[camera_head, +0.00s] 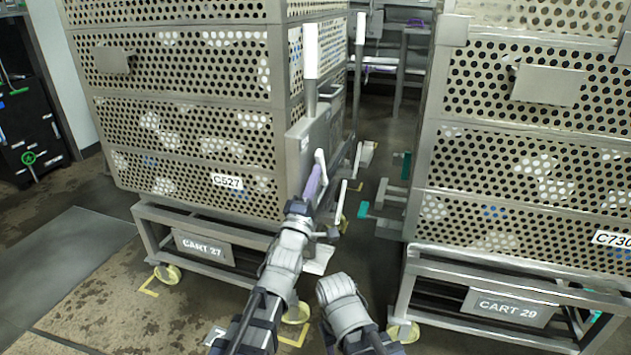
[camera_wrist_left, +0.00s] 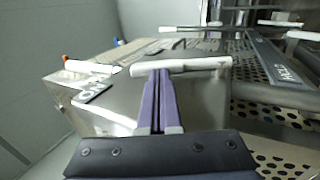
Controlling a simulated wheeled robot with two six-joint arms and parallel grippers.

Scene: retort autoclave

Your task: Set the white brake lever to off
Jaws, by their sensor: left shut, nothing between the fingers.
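A white lever (camera_head: 320,163) is on the grey metal plate at the corner of the left cart, CART 27. In the left wrist view a white bar handle (camera_wrist_left: 195,65) lies across the tips of my fingers. My left gripper (camera_head: 315,182) has purple fingers, pressed together with nothing between them. It also shows in the left wrist view (camera_wrist_left: 158,90), its tips at or just touching the bar; I cannot tell which. Another white bar (camera_wrist_left: 92,67) lies to the left, beside a partly readable label (camera_wrist_left: 92,92). The lever's mounting is partly hidden.
The perforated left cart (camera_head: 185,155) stands close on the left, and another perforated cart (camera_head: 520,160) stands on the right. A narrow aisle runs between them. More white handles, such as a tall one (camera_head: 311,50), stick out of the left cart's side.

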